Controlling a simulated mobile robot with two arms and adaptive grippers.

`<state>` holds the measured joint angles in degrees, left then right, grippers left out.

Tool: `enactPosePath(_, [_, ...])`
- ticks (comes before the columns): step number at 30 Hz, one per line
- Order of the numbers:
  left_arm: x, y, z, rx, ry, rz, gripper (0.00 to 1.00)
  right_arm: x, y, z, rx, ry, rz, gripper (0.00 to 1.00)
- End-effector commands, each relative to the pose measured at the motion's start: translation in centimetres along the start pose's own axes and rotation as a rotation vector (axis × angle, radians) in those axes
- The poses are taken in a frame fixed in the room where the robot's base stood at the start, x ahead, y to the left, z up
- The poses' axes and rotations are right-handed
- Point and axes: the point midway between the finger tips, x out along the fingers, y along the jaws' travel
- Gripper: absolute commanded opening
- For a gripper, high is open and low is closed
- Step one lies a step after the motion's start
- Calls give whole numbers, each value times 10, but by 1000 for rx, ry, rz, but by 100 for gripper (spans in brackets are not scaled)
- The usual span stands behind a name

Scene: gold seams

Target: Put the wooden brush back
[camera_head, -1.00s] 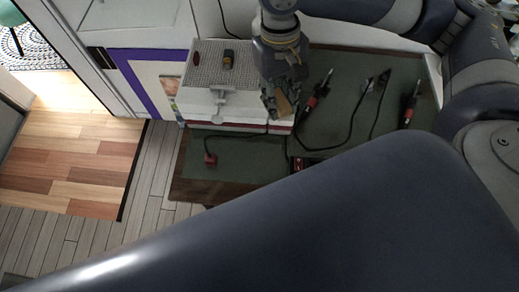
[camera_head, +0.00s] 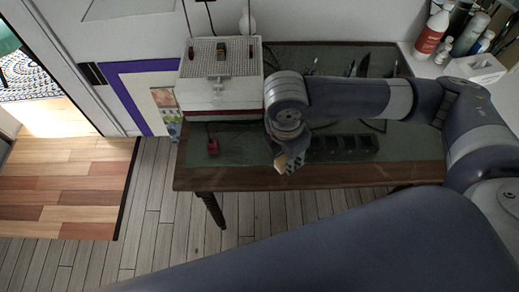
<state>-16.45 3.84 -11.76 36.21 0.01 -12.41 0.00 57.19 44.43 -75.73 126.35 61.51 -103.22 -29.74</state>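A small tan wooden piece, which looks like the wooden brush (camera_head: 281,163), is at the tip of my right gripper (camera_head: 289,163). My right arm comes in from the right and reaches down at the table's front edge. The gripper appears shut on the brush, though the fingers are small and dark. The brush hangs tilted over the front edge of the table (camera_head: 240,178). My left gripper is not in view.
A white box with a perforated metal top (camera_head: 219,62) stands at the table's left back, with small items on it. A black tray (camera_head: 343,147) lies right of the gripper. Bottles (camera_head: 433,32) stand at the right. A red plug-like item (camera_head: 212,147) lies at the front left.

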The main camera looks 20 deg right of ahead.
Motion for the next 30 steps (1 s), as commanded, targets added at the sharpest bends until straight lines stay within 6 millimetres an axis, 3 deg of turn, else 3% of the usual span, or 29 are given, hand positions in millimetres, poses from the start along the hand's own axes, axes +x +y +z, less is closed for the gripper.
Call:
enactPosePath(1, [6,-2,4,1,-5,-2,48,11,-2,-3,-108,1,13,3])
enactPosePath(9, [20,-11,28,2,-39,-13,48,46,-6,-16,-705,2,105,3])
enactPosePath(16, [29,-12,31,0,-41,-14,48,67,-8,-27,-1134,2,172,3])
enactPosePath(25, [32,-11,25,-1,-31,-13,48,76,-5,-32,-1368,0,207,3])
enactPosePath(30, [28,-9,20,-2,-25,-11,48,80,27,-25,-1374,-1,208,3])
